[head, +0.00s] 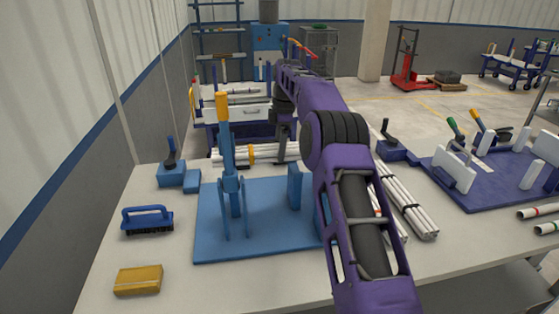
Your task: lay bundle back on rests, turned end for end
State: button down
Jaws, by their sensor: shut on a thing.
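A blue fixture plate (265,230) carries an upright yellow-handled clamp (223,110). A dark blue fixture (480,187) and loose pipes (541,211) are right. A drawer cart (240,112) stands behind.

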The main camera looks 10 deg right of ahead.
jog(key=shift+f, duration=2.15)
grip_release()
jog(key=shift+f, duration=0.15)
jog(key=shift+d+r, duration=0.2)
jog(key=shift+r, duration=1.75)
jog(key=shift+d+r, duration=0.15)
jog(key=shift+r, duration=1.75)
